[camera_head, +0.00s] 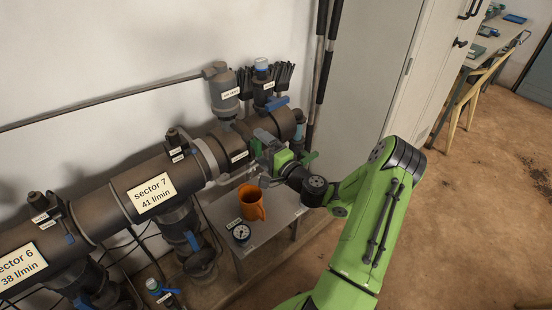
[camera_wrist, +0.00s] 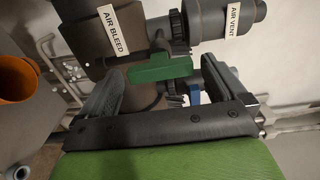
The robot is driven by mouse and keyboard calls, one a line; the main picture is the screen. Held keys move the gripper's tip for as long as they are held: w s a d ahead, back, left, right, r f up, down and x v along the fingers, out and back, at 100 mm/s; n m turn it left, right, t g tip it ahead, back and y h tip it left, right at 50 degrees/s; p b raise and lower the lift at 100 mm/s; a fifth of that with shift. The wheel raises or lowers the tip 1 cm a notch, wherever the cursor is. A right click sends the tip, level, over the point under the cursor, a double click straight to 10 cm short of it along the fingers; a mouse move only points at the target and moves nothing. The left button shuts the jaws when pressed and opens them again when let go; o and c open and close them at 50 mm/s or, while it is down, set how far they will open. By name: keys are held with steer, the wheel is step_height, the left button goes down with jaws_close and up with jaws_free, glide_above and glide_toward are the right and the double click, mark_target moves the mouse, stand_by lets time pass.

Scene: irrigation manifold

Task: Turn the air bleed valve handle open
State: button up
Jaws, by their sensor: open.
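The air bleed valve has a green handle (camera_wrist: 160,67) below the dark block with the AIR BLEED label (camera_wrist: 112,28) in the wrist view. The handle lies between the two dark fingers of my gripper (camera_wrist: 163,72), which is open. I see space between the handle and each finger in the picture; contact is not clear. In the head view my gripper (camera_head: 266,142) is at the right part of the big pipe, beside the small air bleed label (camera_head: 239,157). It hides most of the handle there.
The grey air vent (camera_head: 224,95) rises above the pipe, with a blue lever (camera_head: 277,103) to its right. An orange mug (camera_head: 252,203) and a round gauge (camera_head: 241,233) stand on a small table below. A white cabinet (camera_head: 370,70) stands behind.

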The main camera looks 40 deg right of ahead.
steer(key=s, duration=1.4)
steer(key=shift+s+d, duration=0.15)
steer(key=shift+d, duration=0.1)
